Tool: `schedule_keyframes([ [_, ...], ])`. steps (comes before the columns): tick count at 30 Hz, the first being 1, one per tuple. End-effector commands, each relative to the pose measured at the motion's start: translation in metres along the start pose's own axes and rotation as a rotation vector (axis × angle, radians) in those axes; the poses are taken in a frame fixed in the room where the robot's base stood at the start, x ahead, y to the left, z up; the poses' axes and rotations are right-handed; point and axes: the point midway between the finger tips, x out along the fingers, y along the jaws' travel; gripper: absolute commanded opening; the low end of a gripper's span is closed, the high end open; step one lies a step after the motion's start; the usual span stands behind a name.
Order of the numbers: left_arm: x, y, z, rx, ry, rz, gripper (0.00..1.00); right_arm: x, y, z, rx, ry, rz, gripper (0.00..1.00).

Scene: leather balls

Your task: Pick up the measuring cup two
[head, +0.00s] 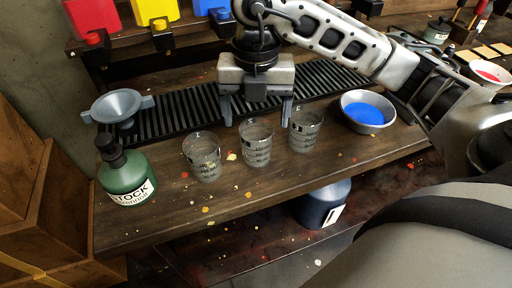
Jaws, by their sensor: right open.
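Three clear measuring cups with dark markings stand in a row on the wooden bench: a left cup (202,158), a middle cup (257,146) and a right cup (304,132). Each has a label near its rim, too small to read surely. My right gripper (258,112) points down above and just behind the middle cup, its two fingers spread apart with nothing between them. The fingers look apart from the cups, though the right finger is close to the right cup in the picture. My left gripper is not in view.
A grey funnel (117,106) and a green stock bottle (127,172) stand at the left. A bowl of blue powder (367,111) is right of the cups. A black ribbed mat (185,112) runs behind. Coloured containers line the back shelf. Paint specks dot the bench (240,193).

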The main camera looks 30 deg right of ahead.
Motion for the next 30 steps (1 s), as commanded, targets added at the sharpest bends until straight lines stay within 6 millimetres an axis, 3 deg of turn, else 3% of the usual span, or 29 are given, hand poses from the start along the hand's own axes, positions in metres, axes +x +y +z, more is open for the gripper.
schedule_keyframes([
  [3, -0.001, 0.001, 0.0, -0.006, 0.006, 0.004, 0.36, 0.023, -0.001, 0.0, 0.0, 0.003, -0.002, 0.8],
  [13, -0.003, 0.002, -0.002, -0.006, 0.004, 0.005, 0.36, 0.05, -0.001, -0.001, -0.002, 0.003, 0.0, 0.8],
  [21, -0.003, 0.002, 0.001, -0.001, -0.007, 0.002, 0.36, 0.088, -0.001, -0.001, -0.002, 0.003, 0.001, 0.8],
  [30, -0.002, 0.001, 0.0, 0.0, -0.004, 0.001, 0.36, 0.092, -0.001, -0.001, -0.003, 0.0, 0.002, 0.77],
])
